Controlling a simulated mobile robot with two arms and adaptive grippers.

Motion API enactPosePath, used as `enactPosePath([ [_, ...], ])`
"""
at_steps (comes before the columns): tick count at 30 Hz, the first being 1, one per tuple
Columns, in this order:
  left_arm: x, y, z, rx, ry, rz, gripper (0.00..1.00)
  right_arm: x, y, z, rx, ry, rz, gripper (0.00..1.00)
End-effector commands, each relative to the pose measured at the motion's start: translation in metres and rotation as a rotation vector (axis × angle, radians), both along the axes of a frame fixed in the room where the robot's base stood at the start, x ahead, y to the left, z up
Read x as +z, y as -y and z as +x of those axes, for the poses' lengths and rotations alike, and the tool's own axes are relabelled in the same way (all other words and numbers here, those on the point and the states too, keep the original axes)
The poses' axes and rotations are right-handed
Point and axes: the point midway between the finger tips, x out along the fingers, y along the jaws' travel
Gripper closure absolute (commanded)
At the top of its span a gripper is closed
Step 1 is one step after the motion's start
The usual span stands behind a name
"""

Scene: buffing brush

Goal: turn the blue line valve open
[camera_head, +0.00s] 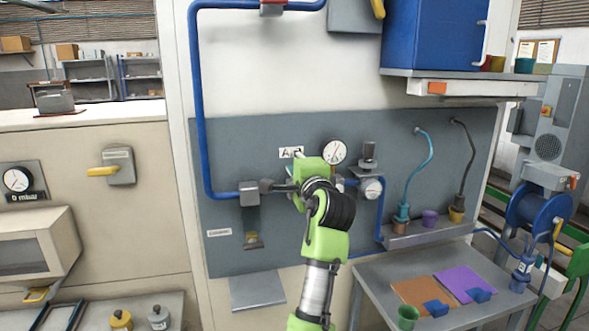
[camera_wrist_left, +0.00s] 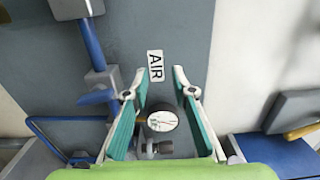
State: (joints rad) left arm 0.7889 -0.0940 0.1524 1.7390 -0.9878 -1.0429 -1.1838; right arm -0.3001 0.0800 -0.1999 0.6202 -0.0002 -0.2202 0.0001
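The blue line valve shows in the left wrist view as a grey body (camera_wrist_left: 103,80) on the blue pipe, with a blue handle (camera_wrist_left: 96,97) sticking out sideways. In the head view, my left gripper and arm hide most of it. My left gripper (camera_head: 292,187) is in front of the wall panel, just right of a grey block (camera_head: 250,193) on the pipe. In the left wrist view the gripper (camera_wrist_left: 160,80) is open, with nothing between its teal-padded fingers. The valve handle lies outside the left finger; contact is not visible. My right gripper is not in view.
A blue pipe (camera_head: 199,110) runs down the panel. A gauge (camera_head: 334,152), an AIR label (camera_wrist_left: 155,66) and a second gauge (camera_head: 371,188) are close to the gripper. A blue cabinet (camera_head: 433,35) hangs above right; a grey table (camera_head: 372,285) stands lower right.

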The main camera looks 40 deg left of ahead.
Motion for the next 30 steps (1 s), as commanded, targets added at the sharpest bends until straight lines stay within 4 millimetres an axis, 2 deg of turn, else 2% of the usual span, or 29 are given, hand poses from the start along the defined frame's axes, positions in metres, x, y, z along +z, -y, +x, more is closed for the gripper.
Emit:
enactPosePath([
  [5,-0.023,0.032,-0.012,0.007,-0.272,0.225,0.76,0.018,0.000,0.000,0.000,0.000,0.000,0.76],
  [12,-0.071,0.096,-0.051,0.008,-0.807,0.678,0.76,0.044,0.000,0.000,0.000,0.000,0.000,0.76],
  [17,-0.088,0.121,-0.072,0.003,-1.006,0.853,0.76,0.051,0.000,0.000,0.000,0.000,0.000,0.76],
  [20,-0.092,0.125,-0.076,0.003,-1.053,0.896,0.76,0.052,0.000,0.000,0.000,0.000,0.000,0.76],
  [23,-0.092,0.120,-0.071,0.004,-1.062,0.903,0.76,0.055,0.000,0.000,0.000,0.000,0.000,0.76],
  [30,-0.090,0.085,-0.043,0.006,-1.061,0.901,0.76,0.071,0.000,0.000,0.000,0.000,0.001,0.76],
])
